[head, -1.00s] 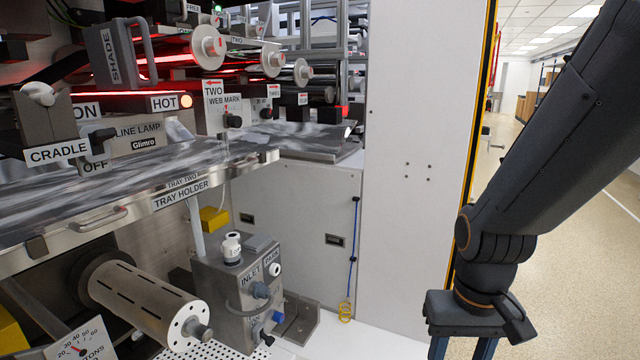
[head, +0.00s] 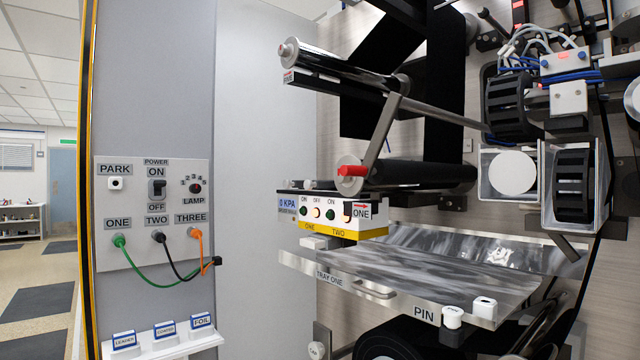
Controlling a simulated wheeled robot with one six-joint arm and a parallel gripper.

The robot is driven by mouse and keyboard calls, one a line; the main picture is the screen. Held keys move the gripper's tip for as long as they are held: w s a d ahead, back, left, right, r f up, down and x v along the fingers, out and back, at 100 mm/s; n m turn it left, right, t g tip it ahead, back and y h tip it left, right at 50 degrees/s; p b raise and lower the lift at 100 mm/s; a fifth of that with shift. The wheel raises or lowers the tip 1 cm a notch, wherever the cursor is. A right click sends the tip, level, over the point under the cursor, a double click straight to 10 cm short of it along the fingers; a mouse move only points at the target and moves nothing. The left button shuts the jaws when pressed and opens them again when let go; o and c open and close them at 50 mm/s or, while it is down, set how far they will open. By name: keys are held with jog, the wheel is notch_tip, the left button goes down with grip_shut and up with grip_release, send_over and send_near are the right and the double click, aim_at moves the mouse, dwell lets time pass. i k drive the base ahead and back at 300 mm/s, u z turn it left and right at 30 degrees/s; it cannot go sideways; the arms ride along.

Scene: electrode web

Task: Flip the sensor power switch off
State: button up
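A grey wall panel (head: 138,252) on the left carries a dark switch (head: 157,188) under the word POWER, with ON above it and OFF below. The switch is small and I cannot tell clearly which way it is thrown. No label reading "sensor" is legible on the panel. My gripper is not in the head view, and nothing covers the switch.
The panel also has a PARK button (head: 115,184), a LAMP knob (head: 195,188) and green, black and orange cables (head: 147,279). A white shelf (head: 170,345) with labelled blocks juts out below. A metal tray (head: 400,295) and rollers stand to the right.

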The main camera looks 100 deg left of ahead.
aim_at(158, 184)
jog(key=u, duration=4.15)
